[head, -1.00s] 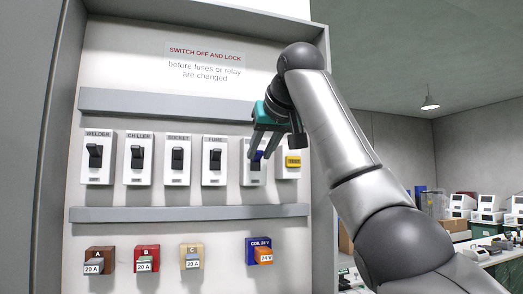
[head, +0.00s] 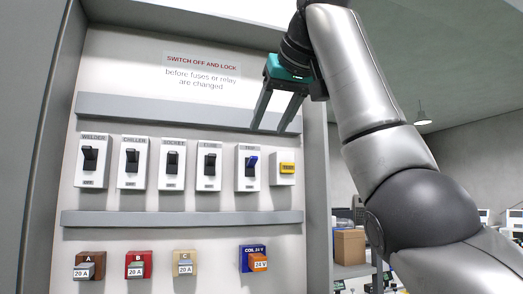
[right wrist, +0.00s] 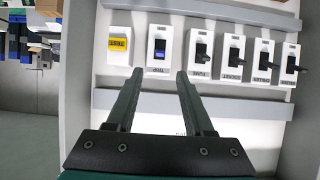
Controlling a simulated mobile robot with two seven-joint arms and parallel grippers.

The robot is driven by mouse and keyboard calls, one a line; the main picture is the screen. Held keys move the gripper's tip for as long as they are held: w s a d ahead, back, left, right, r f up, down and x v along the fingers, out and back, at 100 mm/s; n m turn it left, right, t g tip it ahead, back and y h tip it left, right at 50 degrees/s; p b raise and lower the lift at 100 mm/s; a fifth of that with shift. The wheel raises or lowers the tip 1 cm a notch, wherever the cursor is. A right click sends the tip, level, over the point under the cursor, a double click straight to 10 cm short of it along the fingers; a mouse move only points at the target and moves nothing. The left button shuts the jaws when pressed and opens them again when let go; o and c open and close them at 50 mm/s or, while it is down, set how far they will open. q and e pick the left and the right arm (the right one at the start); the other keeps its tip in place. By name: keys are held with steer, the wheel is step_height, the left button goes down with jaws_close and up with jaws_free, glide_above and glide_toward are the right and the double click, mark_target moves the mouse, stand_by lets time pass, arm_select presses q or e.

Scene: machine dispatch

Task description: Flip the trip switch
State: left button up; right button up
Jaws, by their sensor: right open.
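The trip switch (head: 247,167) is a white plate marked TRIP, the last lever switch on the right of the row. Its dark lever has a blue tip (head: 253,158), which sits toward the upper, label end of the plate. The switch also shows upside down in the right wrist view (right wrist: 159,46). My right gripper (head: 269,129) has a teal body and two grey fingers spread apart with nothing between them. Its fingertips are above and slightly right of the trip switch, apart from the lever. In the right wrist view the fingers (right wrist: 160,72) point toward the switch. My left gripper is out of view.
Several black-lever switches, including WELDER (head: 91,161) and FUME (head: 208,166), stand left of the trip switch. A yellow-fronted unit (head: 283,168) is close on its right. Grey ledges run above (head: 170,109) and below (head: 180,219). Fuses and a blue relay (head: 252,257) are lower down.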

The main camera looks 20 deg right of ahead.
steer(key=v, duration=0.5)
stand_by(0.3)
